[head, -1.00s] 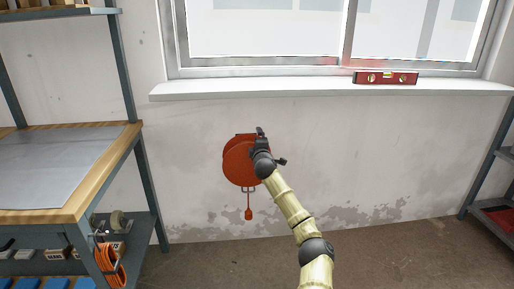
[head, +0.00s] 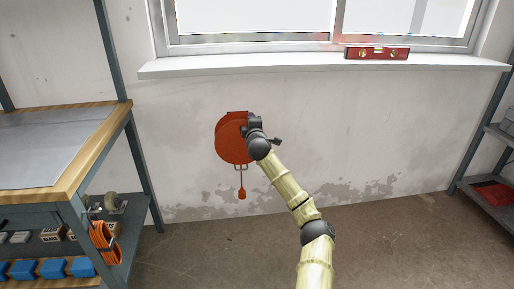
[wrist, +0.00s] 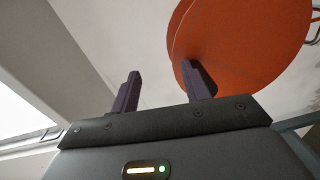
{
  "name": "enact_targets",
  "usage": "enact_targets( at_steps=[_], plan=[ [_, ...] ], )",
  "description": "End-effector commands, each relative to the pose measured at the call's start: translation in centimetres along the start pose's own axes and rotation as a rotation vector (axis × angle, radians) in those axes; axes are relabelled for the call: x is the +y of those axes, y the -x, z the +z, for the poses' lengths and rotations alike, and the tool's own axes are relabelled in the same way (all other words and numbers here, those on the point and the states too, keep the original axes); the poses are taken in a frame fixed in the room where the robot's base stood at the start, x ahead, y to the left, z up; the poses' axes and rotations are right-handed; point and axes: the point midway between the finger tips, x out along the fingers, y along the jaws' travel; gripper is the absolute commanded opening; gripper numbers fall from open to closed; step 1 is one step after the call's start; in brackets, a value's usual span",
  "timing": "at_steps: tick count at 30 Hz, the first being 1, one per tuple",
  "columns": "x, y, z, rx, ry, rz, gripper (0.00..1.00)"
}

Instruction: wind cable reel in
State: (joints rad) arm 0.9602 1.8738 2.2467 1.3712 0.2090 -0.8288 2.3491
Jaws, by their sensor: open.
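The orange-red cable reel (head: 230,140) is fixed to the wall below the window. A short cable with an orange plug end (head: 242,194) hangs under it through a small guide. My gripper (head: 252,122) is at the upper right of the reel in the head view, where my own wrist hides part of the reel. In the wrist view the reel disc (wrist: 240,40) fills the upper right. My gripper (wrist: 163,88) is open there with nothing between its fingers. The right finger overlaps the reel's edge; whether it touches cannot be told. No crank handle can be made out.
A window sill (head: 300,66) with a red spirit level (head: 377,53) runs above the reel. A workbench (head: 88,165) with an orange coiled cable (head: 104,243) below stands at the left. A grey shelf (head: 497,135) stands at the right. The floor between is clear.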

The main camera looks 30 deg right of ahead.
Motion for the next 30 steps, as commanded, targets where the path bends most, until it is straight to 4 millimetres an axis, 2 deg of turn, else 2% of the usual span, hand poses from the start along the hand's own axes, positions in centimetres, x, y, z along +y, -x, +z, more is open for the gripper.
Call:
enact_targets(
  at_steps=[30],
  plan=[
    [-0.5,5.7,0.0,0.0,-0.001,-0.001,0.46]
  ],
)
